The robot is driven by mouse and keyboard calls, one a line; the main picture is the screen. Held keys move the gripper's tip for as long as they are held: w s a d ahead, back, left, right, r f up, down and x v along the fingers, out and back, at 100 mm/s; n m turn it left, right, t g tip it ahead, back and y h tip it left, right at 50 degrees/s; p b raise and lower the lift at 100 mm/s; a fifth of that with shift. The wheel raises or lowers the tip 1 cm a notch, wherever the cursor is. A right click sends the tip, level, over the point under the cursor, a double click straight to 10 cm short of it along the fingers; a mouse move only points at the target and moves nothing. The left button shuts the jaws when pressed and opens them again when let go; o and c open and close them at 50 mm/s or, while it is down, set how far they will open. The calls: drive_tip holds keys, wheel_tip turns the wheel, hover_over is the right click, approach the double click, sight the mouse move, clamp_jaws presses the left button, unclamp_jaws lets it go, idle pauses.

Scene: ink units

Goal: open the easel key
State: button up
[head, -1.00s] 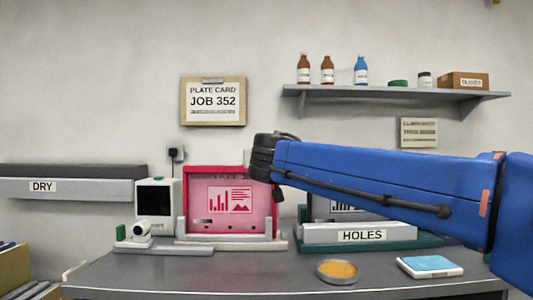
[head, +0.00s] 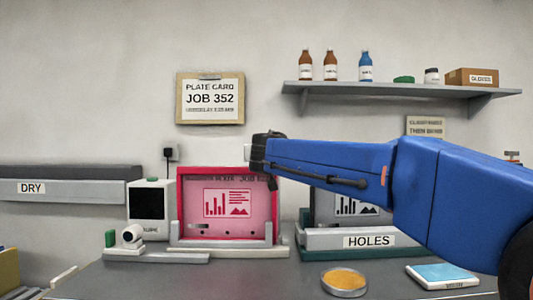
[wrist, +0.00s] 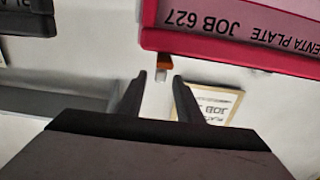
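A magenta plate (head: 228,203) stands upright in a grey easel (head: 230,241) on the bench. In the wrist view, which is upside down, the plate (wrist: 235,38) reads "JOB 627". A small orange piece with a pale tip (wrist: 163,65) sits at the plate's edge there; it looks like the easel key, but I cannot be sure. My gripper (wrist: 160,80) is open and empty, with its fingertips to either side of the pale tip and just short of it.
A card reading "JOB 352" (head: 210,99) hangs on the wall above. A grey plate (head: 345,206) stands behind the HOLES block (head: 362,240) at right. A dish of orange powder (head: 344,281) and a blue pad (head: 443,276) lie in front. A white unit (head: 151,207) stands left.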

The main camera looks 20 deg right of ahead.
drive_tip(key=x, duration=0.8)
drive_tip(key=shift+w, duration=0.25)
drive_tip(key=shift+d, duration=0.15)
clamp_jaws()
